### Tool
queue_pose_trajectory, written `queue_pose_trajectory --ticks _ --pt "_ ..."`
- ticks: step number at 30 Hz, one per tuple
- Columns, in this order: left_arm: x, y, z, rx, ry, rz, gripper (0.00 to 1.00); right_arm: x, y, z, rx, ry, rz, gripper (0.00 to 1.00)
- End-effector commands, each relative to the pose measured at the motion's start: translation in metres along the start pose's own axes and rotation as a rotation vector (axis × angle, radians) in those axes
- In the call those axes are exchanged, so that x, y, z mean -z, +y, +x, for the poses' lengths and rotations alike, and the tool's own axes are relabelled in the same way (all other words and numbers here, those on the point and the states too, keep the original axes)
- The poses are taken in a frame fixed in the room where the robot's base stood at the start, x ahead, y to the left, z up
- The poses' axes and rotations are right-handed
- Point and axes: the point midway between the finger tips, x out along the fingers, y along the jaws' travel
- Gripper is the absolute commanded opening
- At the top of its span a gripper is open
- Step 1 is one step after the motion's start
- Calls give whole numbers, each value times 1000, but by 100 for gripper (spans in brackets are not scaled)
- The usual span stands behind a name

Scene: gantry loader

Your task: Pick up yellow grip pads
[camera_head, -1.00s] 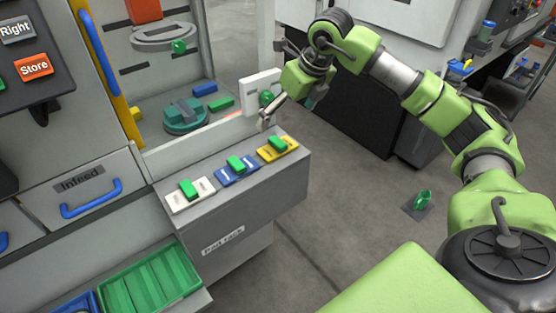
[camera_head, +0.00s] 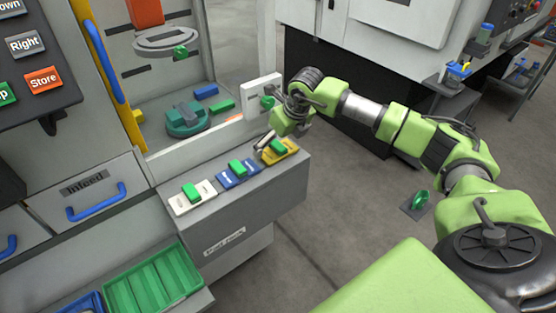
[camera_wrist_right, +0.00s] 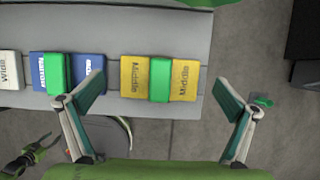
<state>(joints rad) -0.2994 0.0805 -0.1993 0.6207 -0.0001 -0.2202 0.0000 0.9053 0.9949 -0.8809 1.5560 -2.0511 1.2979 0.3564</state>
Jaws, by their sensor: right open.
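The yellow grip pads (camera_head: 286,152), with a green block across their middle, lie at the right end of the pad rack (camera_head: 225,228). In the right wrist view the yellow pads (camera_wrist_right: 134,84) are labelled "Middle" on both sides of the green block. My right gripper (camera_head: 263,144) is just above and beside the yellow pads. In the right wrist view its two fingers (camera_wrist_right: 162,108) are spread wide, either side of the pads' width, with nothing between them.
Blue pads (camera_head: 238,172) and white pads (camera_head: 192,196), each with a green block, sit left of the yellow ones. A white upright plate (camera_head: 262,95) with a green knob stands behind the rack. A green tray (camera_head: 152,283) is lower left.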

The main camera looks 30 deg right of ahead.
Motion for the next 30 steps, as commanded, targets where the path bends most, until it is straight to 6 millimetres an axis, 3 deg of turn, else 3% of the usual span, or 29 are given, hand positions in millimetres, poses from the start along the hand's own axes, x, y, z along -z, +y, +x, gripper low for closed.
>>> queue_pose_trajectory --ticks 3,10,11,18,30 --pt "0 0 -2 0 0 0 40 0 1 10 -1 1 0 100" --pt "0 0 -2 0 0 0 40 0 0 12 0 0 -1 100" --pt "0 0 -2 0 0 0 40 0 0 12 0 0 -1 95" --pt "0 0 -2 -1 0 1 40 0 0 12 -1 0 -1 33" --pt "0 1 0 -1 -1 1 40 -5 0 4 -1 -6 0 33"
